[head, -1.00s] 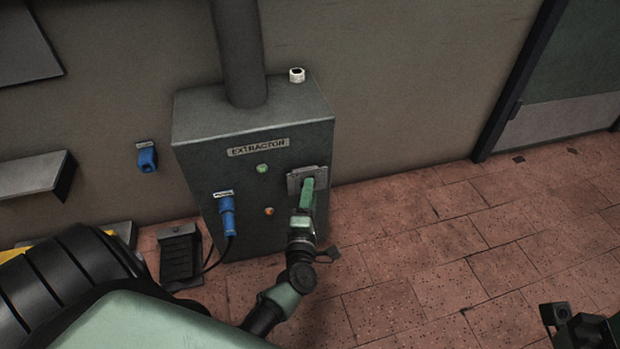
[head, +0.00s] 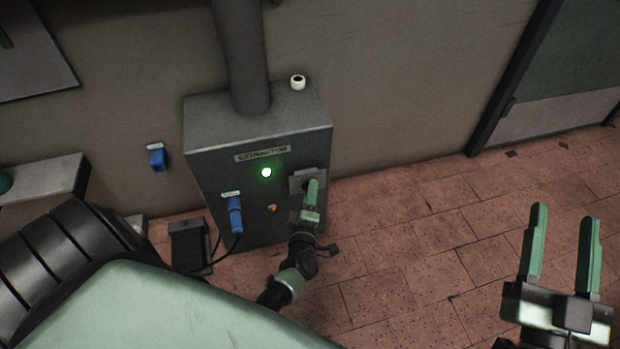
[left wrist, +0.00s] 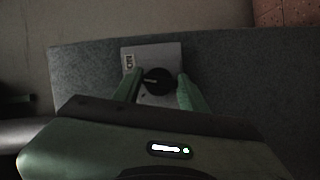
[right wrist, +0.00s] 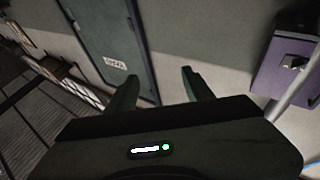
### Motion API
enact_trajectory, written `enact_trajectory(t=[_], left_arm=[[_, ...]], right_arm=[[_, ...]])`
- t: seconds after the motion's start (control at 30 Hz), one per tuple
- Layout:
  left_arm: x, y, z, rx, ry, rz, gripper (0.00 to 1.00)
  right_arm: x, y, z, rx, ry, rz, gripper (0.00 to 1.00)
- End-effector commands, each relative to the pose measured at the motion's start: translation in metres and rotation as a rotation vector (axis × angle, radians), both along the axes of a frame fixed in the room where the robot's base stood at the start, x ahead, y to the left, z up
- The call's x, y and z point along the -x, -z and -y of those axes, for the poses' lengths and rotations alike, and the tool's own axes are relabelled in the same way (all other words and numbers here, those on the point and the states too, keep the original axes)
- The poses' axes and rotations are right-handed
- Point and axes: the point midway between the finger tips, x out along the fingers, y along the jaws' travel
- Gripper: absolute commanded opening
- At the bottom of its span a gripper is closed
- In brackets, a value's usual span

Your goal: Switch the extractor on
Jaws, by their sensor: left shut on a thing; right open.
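The grey extractor box (head: 215,165) stands against the wall in the head view, with a label and a brightly glowing green lamp (head: 266,173) on its front. A small orange lamp (head: 272,209) sits lower down. My left gripper (head: 311,184) is at the switch plate (head: 298,178) on the box's right side. In the left wrist view its fingers are shut on a round black knob (left wrist: 158,82) on that plate (left wrist: 170,52). The fingers partly hide the plate. My right gripper (head: 564,216) is open and empty over the floor at the right, away from the box.
A blue plug (head: 235,215) with a black cable sits on the box front. A blue wall socket (head: 156,157) is to the left, a black pedal (head: 189,246) on the floor. The right wrist view shows a purple box (right wrist: 288,68).

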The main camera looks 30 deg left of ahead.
Motion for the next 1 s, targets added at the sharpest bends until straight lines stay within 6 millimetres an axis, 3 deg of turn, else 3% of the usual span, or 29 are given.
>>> enact_trajectory(t=[0.13, 0.27, 0.5, 0.7, 1.0], left_arm=[[0.0, -0.003, 0.001, -0.037, 0.001, -0.05, 0.01], [0.001, -0.003, 0.001, -0.072, 0.0, -0.092, 0.01], [0.001, -0.003, 0.001, -0.138, 0.001, -0.168, 0.01], [0.0, -0.003, 0.001, -0.181, 0.001, -0.219, 0.01], [0.0, -0.001, 0.001, -0.223, 0.001, -0.267, 0.01]], right_arm=[[-0.01, 0.05, 0.005, 0.077, 0.017, -0.287, 0.52], [-0.003, 0.099, 0.014, 0.14, 0.033, -0.537, 0.52], [0.042, 0.176, 0.037, 0.242, 0.06, -0.972, 0.52], [0.093, 0.213, 0.055, 0.305, 0.075, -1.264, 0.52], [0.15, 0.235, 0.072, 0.357, 0.091, -1.529, 0.52]])
